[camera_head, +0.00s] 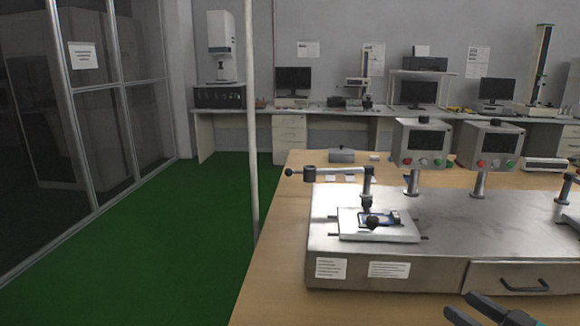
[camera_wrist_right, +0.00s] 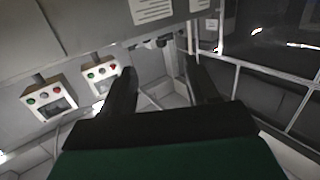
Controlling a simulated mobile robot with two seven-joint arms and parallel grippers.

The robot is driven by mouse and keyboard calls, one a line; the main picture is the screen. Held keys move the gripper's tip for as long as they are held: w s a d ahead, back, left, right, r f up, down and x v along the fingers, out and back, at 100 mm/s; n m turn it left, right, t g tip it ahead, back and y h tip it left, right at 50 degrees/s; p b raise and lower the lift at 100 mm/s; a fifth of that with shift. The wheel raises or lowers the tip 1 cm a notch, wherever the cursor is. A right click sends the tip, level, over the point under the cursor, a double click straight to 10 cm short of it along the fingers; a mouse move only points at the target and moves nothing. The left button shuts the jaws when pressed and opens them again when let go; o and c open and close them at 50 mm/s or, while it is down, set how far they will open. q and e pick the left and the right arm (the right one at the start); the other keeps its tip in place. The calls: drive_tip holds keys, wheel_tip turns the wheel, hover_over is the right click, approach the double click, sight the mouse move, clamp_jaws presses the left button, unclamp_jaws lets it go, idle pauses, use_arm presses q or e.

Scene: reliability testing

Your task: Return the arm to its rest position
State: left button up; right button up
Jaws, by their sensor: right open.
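My right gripper (camera_head: 461,304) shows at the bottom right edge of the head view, in front of the test bench's drawer. Its dark fingers are apart with nothing between them. In the right wrist view the same gripper (camera_wrist_right: 160,72) has its two black fingers spread and empty. Most of my right arm is outside the head view. My left arm and gripper do not show.
A metal test machine (camera_head: 440,230) with a drawer stands on the wooden table (camera_head: 262,285). A small device (camera_head: 378,219) lies on its white plate (camera_head: 352,232). Two control boxes (camera_head: 421,145) (camera_head: 490,146) rise behind. Green floor (camera_head: 170,250) is clear at left.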

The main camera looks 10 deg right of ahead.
use_arm(q)
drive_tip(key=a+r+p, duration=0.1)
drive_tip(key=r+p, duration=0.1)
drive_tip(key=p, duration=0.1)
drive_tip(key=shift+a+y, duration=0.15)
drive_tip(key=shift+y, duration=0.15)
use_arm(e)
drive_tip(key=s+a+f+g+h, duration=0.1)
drive_tip(key=s+a+f+g, duration=0.1)
drive_tip(key=s+a+f, duration=0.4)
drive_tip(key=s+a+f+m+g+h, duration=0.1)
drive_tip(key=s+a+f+g+h, duration=0.1)
drive_tip(key=s+a+f, duration=0.4)
drive_tip(key=a+f+g, duration=0.1)
drive_tip(key=a+f, duration=0.3)
drive_tip(key=a, duration=0.4)
drive_tip(key=shift+a+f+h, duration=0.2)
drive_tip(key=shift+f+h, duration=0.05)
drive_tip(key=shift+h, duration=0.05)
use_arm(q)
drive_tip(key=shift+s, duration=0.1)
use_arm(e)
drive_tip(key=shift+s, duration=0.1)
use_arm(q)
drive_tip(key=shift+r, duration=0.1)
